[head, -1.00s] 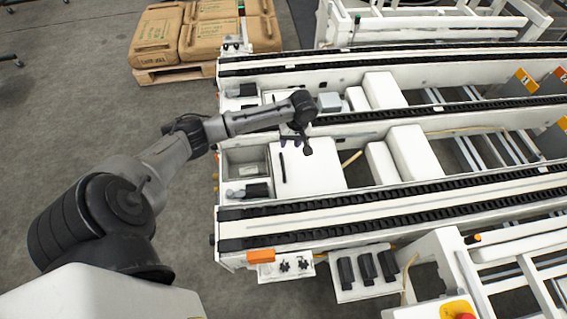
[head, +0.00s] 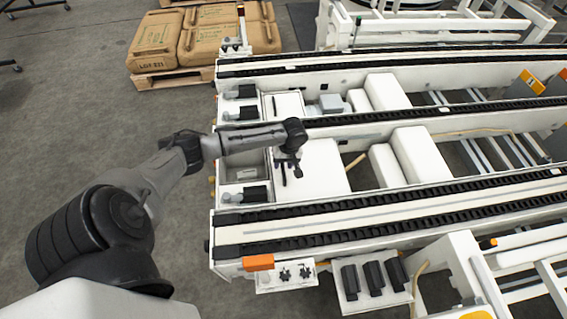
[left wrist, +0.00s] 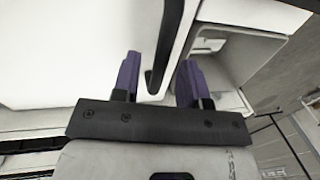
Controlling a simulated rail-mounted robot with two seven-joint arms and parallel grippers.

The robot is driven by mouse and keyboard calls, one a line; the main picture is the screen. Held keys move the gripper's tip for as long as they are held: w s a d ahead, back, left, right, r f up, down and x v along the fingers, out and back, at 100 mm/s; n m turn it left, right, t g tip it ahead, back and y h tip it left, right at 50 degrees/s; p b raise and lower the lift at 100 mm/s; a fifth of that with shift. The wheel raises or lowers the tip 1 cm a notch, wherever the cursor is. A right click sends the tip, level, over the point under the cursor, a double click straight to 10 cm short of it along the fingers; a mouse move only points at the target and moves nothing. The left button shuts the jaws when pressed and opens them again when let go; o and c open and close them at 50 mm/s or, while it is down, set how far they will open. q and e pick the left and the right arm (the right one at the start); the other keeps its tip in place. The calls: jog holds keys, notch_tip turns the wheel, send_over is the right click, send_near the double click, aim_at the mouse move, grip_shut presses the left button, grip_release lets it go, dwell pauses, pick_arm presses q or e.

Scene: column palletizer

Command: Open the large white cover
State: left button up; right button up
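The large white cover (head: 322,170) is a flat panel lying in the near lane of the machine, with a thin black handle (head: 284,176) along its left side. My left gripper (head: 288,163) is above the cover at the handle. In the left wrist view the two purple fingers of my left gripper (left wrist: 158,78) are spread apart. The black handle (left wrist: 166,42) runs between them, with a gap on both sides. The cover (left wrist: 80,40) looks closed and flat. My right gripper is in neither view.
An open grey compartment (head: 240,166) lies just left of the cover. Black conveyor chains (head: 400,207) run along the near side. White boxes (head: 418,155) stand to the right. Brown sacks on a pallet (head: 205,40) are at the back left.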

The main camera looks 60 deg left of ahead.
pick_arm(q)
grip_shut()
dwell(0.3)
dwell(0.3)
